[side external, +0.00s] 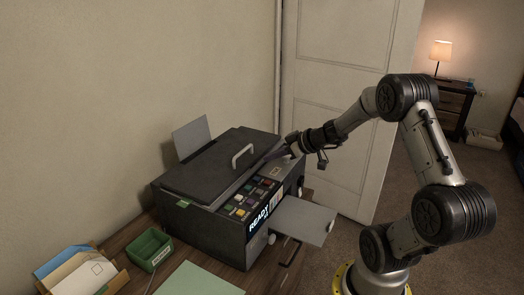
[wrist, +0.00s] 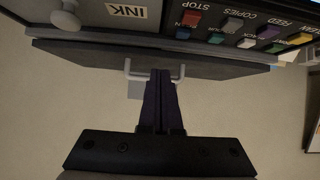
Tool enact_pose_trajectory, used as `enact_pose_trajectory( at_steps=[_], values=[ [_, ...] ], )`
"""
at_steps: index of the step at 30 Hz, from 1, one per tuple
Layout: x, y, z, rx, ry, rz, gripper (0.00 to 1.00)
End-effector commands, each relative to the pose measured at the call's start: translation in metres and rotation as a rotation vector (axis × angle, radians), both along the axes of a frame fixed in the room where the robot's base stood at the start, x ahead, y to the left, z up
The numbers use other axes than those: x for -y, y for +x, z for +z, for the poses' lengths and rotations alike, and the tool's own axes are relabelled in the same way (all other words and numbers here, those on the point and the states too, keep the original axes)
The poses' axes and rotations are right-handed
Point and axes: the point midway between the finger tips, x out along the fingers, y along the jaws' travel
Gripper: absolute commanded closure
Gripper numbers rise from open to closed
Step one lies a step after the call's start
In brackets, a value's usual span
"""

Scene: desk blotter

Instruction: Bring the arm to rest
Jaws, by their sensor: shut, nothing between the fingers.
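My gripper (side external: 270,156) reaches in from the right over the right end of a dark printer (side external: 215,232). In the wrist view my gripper (wrist: 161,72) has its dark fingers pressed together with nothing between them. The fingertips overlap the pale lid handle (wrist: 134,72) in that view; I cannot tell whether they touch it. The printer's lid (side external: 205,172) looks closed, with its handle (side external: 243,155) on top.
The printer's coloured buttons (side external: 250,198) and READY display (side external: 259,219) face front. A tray (side external: 303,222) sticks out at the right. A green box (side external: 149,249) and a paper holder (side external: 82,272) stand at left. A white door (side external: 345,110) is behind.

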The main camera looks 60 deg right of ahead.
Motion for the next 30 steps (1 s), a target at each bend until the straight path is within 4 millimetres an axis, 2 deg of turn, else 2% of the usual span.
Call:
enact_pose_trajectory(
  at_steps=[4,7,10,13,15,18,21,25,30],
  values=[
    [-0.017,0.007,0.001,0.006,-0.006,0.048,1.00],
    [-0.045,0.028,0.034,0.048,-0.055,0.133,1.00],
    [-0.097,0.039,0.074,0.072,-0.139,0.289,1.00],
    [-0.158,0.031,0.109,0.068,-0.192,0.445,1.00],
    [-0.199,0.014,0.127,0.045,-0.204,0.537,1.00],
    [-0.246,-0.020,0.144,-0.008,-0.207,0.627,1.00],
    [-0.278,-0.062,0.152,-0.083,-0.205,0.674,1.00],
    [-0.293,-0.114,0.149,-0.190,-0.200,0.656,1.00],
    [-0.282,-0.165,0.136,-0.309,-0.185,0.515,1.00]
  ],
)
